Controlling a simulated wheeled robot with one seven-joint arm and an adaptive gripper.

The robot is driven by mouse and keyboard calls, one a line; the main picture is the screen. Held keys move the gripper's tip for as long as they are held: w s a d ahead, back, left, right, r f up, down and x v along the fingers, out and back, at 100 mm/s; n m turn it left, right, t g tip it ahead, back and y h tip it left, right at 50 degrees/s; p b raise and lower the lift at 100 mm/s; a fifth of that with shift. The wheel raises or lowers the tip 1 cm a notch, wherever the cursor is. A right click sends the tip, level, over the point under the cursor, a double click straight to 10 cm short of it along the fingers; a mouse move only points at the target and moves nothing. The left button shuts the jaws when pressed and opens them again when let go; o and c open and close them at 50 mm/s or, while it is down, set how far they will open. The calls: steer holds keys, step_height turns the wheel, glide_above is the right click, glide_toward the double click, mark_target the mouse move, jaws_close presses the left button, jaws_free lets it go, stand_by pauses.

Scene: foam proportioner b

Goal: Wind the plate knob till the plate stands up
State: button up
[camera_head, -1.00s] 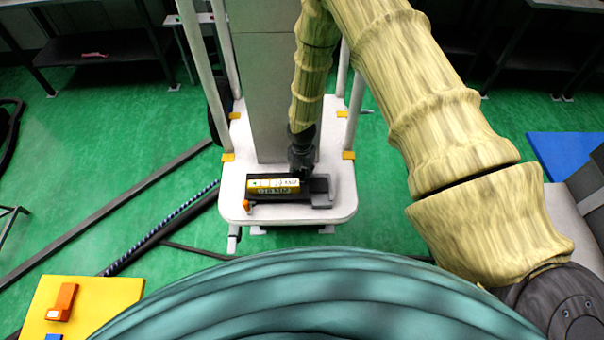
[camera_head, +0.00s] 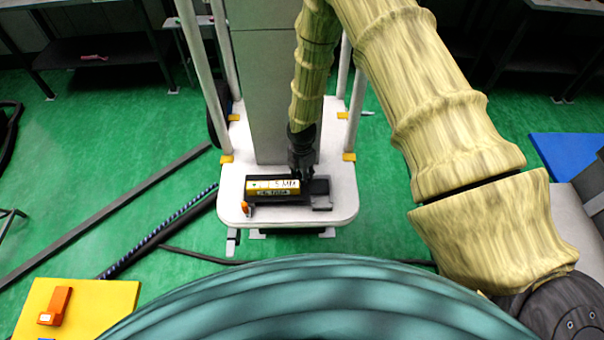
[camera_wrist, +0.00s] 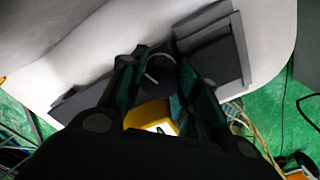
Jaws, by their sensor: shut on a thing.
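The plate (camera_head: 272,188) is a yellow and white labelled piece on a dark, low device on the white base; its exact tilt is hard to tell. In the wrist view a yellow part (camera_wrist: 150,115), probably the plate, shows between my fingers. The plate knob (camera_wrist: 158,76) is dark and round with a pale line across its face. My gripper (camera_wrist: 156,66) is shut on the knob, one finger on each side. In the head view my gripper (camera_head: 301,168) comes down at the plate's right end and hides the knob.
The device stands on a white base (camera_head: 235,205) with upright posts and a grey column (camera_head: 275,100) close behind. A small orange part (camera_head: 247,208) is at the device's left. A yellow board (camera_head: 95,305) with an orange block lies at lower left. Dark bars lie on the green floor.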

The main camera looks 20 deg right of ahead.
steer(key=o, duration=1)
steer(key=shift+f, duration=0.1)
steer(key=shift+r, duration=0.2)
step_height(320, 180, up, 12)
steer(key=shift+f, duration=0.15)
